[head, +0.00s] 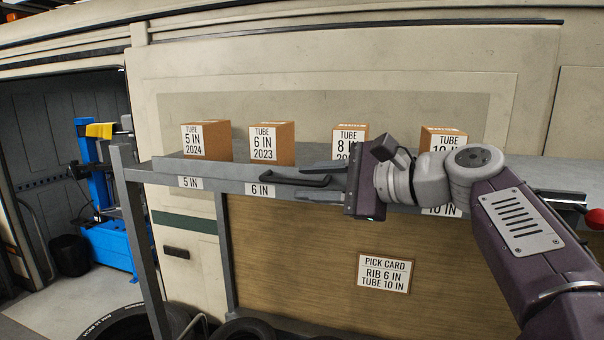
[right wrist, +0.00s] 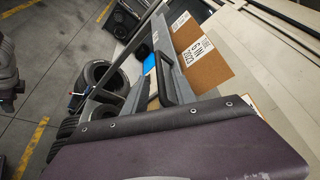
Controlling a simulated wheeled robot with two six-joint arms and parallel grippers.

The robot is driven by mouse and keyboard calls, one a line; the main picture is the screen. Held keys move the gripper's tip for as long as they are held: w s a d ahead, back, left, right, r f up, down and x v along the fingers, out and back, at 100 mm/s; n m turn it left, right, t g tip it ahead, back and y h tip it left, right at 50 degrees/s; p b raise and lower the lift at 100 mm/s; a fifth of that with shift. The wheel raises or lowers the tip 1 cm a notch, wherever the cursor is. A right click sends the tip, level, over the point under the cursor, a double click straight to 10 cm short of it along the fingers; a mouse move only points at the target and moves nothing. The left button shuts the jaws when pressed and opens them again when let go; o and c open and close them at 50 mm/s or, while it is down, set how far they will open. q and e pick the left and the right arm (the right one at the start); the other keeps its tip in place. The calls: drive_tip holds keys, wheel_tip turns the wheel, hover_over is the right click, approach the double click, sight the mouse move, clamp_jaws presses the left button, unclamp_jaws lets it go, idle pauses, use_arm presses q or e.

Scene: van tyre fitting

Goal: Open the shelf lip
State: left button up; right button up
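The grey shelf lip (head: 225,186) runs along the shelf's front edge and stands upright, with size labels on it. My right gripper (head: 306,180) reaches in from the right and points left. Its fingers are apart, one above and one below the handle's right end. I cannot tell whether they touch it. The gripper's body hides part of the lip and the "8 IN" label area. My left gripper is not identifiable in either view.
Cardboard tube boxes (head: 206,141) stand on the shelf behind the lip. A grey post (head: 142,235) stands at the left end. Tyres (head: 130,325) lie on the floor.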

sight(295, 181)
drive_tip(key=shift+x, duration=1.15)
drive_tip(key=shift+w+a+f, duration=0.1)
drive_tip(key=shift+w+a, duration=0.2)
drive_tip(key=shift+a, duration=0.1)
drive_tip(key=shift+s+d, duration=0.1)
drive_tip(key=shift+d, duration=0.15)
clamp_jaws()
use_arm(q)
drive_tip(key=shift+w+a+r, duration=0.2)
drive_tip(key=shift+r, duration=0.15)
drive_tip(key=shift+f, duration=0.1)
